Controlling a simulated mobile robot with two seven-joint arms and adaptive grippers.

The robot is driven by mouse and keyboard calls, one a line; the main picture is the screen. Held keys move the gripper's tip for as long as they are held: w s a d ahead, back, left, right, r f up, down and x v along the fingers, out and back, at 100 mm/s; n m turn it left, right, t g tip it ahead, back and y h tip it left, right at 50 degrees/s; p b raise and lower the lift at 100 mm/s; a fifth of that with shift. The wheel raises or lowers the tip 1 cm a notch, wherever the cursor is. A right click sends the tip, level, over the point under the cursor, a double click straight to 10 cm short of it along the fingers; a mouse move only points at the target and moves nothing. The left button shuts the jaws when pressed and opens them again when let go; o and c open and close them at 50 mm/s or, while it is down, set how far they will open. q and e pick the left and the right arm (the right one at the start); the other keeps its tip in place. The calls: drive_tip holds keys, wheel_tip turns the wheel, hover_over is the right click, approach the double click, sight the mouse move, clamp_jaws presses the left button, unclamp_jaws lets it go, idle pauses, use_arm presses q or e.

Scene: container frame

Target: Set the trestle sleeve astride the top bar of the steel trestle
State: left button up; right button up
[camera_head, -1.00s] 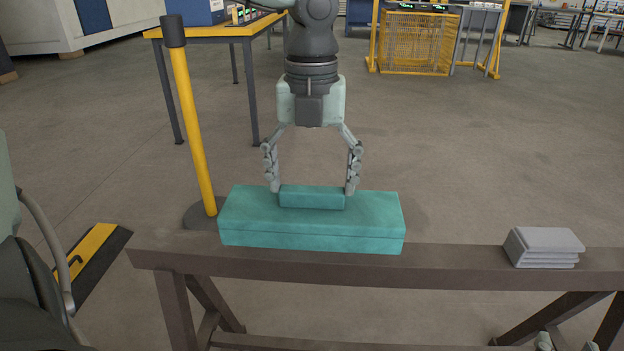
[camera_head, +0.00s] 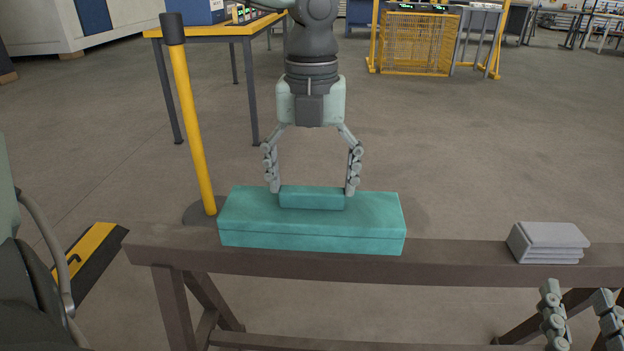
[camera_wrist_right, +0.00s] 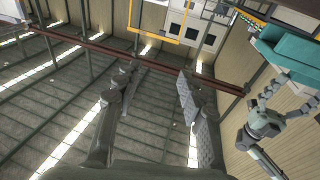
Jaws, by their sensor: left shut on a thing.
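The trestle sleeve is a teal box-like piece (camera_head: 311,238) with a raised block on top. In the head view, my left gripper (camera_head: 312,190) points down and is shut on the raised block. The sleeve is level, lengthwise along the brown top bar (camera_head: 450,262) of the steel trestle, overlapping its left part. Whether it touches the bar or hovers, I cannot tell; its underside is hidden. My right gripper (camera_head: 581,312) is open and empty at the lower right, in front of the bar. In the right wrist view the sleeve (camera_wrist_right: 288,52) is at the upper right.
A grey stepped block (camera_head: 548,243) sits on the bar's right part. A yellow post (camera_head: 194,135) stands behind the bar's left end. A yellow-topped table (camera_head: 225,30) is behind. A yellow and black floor piece (camera_head: 85,258) lies left. The floor behind the bar is mostly clear.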

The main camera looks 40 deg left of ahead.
sight(312, 216)
use_arm(q)
drive_tip(key=shift+f, duration=0.2)
drive_tip(key=shift+f+b, duration=0.4)
drive_tip(key=shift+b, duration=0.2)
drive_tip(key=shift+f+b, duration=0.35)
drive_tip(key=shift+b, duration=0.05)
drive_tip(key=shift+f+b, duration=0.3)
drive_tip(key=shift+b, duration=0.05)
use_arm(e)
wheel_tip(312, 216, up, 8)
drive_tip(key=s+t+y, duration=0.1)
drive_tip(key=s+t, duration=0.2)
drive_tip(key=t, duration=0.2)
drive_tip(key=shift+d+f+y, duration=0.15)
drive_tip(key=shift+d+y, duration=0.05)
drive_tip(key=shift+y, duration=0.2)
use_arm(q)
drive_tip(key=shift+b, duration=0.35)
use_arm(e)
drive_tip(key=shift+f, duration=0.4)
use_arm(q)
drive_tip(key=shift+f+b, duration=2.25)
drive_tip(key=shift+b, duration=0.2)
use_arm(e)
drive_tip(key=shift+f, duration=2.4)
use_arm(q)
drive_tip(key=shift+r, duration=0.1)
use_arm(e)
drive_tip(key=shift+r, duration=0.1)
